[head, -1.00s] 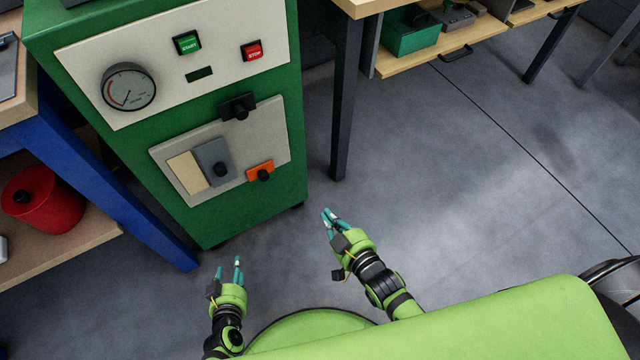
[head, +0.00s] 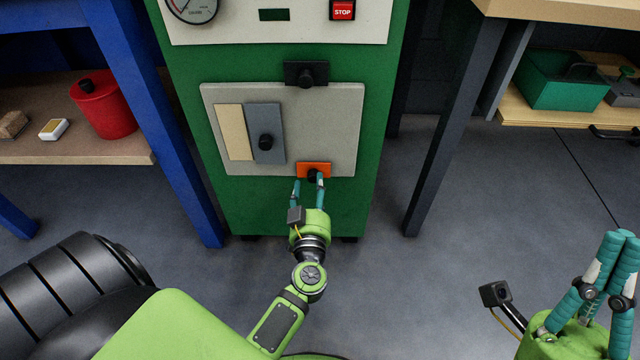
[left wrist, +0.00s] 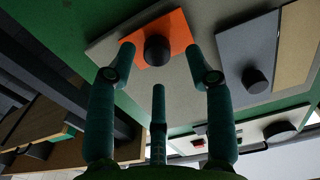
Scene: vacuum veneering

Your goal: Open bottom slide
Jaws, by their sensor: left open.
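The bottom slide is an orange plate (head: 326,164) with a black round knob, low on the grey panel (head: 340,110) of the green cabinet. In the left wrist view the orange plate (left wrist: 176,27) and its knob (left wrist: 157,50) lie between my spread fingertips. My left gripper (head: 308,183) is open in front of the knob, its fingers on either side of it; I cannot tell whether they touch it. My right gripper (head: 612,248) is at the lower right, far from the cabinet; its fingers overlap in view.
Above the orange slide are a grey slide (head: 265,115) with a black knob, a beige strip (head: 234,132) and a black top slide (head: 290,74). A red stop button (head: 343,10) is higher up. A blue table leg (head: 180,150) and a dark leg (head: 440,140) flank the cabinet.

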